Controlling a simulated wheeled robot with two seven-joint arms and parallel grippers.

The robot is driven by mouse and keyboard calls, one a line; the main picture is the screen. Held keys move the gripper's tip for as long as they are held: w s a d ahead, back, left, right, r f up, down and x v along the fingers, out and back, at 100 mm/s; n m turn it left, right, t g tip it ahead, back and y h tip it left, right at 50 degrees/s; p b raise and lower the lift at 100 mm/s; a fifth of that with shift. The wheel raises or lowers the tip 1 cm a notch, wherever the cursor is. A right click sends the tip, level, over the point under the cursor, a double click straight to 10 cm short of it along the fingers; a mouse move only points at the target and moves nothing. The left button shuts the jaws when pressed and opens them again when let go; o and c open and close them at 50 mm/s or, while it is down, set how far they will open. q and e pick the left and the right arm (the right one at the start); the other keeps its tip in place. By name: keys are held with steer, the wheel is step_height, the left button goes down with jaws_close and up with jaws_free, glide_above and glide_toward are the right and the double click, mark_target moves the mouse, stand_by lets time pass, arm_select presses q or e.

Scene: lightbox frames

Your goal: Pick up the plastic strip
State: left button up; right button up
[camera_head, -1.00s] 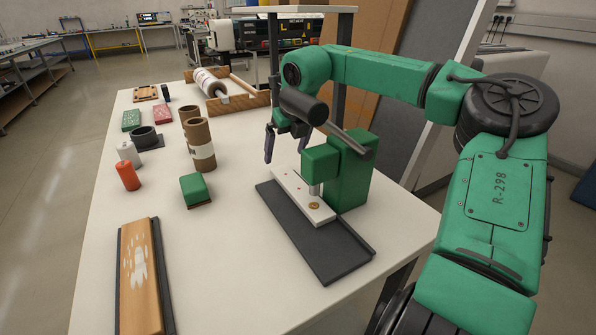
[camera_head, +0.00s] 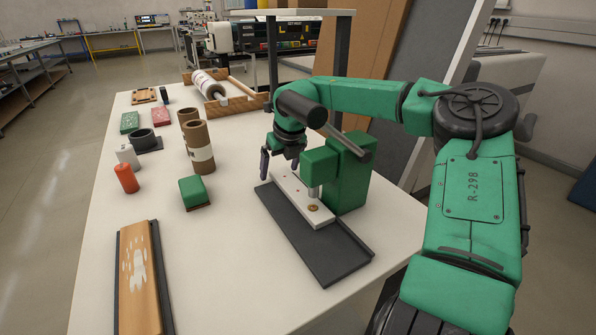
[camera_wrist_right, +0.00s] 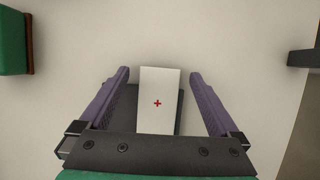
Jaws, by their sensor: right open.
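The plastic strip is a white bar (camera_head: 291,189) lying on a dark base plate (camera_head: 325,262) under the head of a green press (camera_head: 348,182). A round brass-coloured spot shows at its near end. My right gripper (camera_head: 279,169) is open over the far end of the strip, pointing down. In the right wrist view the strip (camera_wrist_right: 160,87), with a red cross, lies between the two fingers (camera_wrist_right: 158,74), with a gap on each side. The fingers do not touch it. Contact height is hard to judge. My left gripper is not in view.
A green block (camera_head: 193,190), cardboard tubes (camera_head: 199,147) and red (camera_head: 125,178) and white bottles stand to the left. A wooden board (camera_head: 139,277) lies at the front left. A roller frame (camera_head: 222,92) and a shelf post stand behind. Bare table lies left of the base plate.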

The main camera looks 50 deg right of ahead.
jaws_close()
steer(key=shift+w+r+p, duration=0.15)
steer(key=shift+r+p, duration=0.4)
steer(key=shift+p, duration=0.05)
steer(key=w+a+r+p, duration=0.3)
steer(key=w+p, duration=0.1)
steer(key=w, duration=0.2)
steer(key=w+a+r+p, duration=0.3)
steer(key=w+r+p, duration=0.1)
steer(key=w, duration=0.2)
steer(key=shift+a+r+p, duration=0.25)
steer(key=shift+p, duration=0.1)
jaws_free()
steer(key=shift+w, duration=0.1)
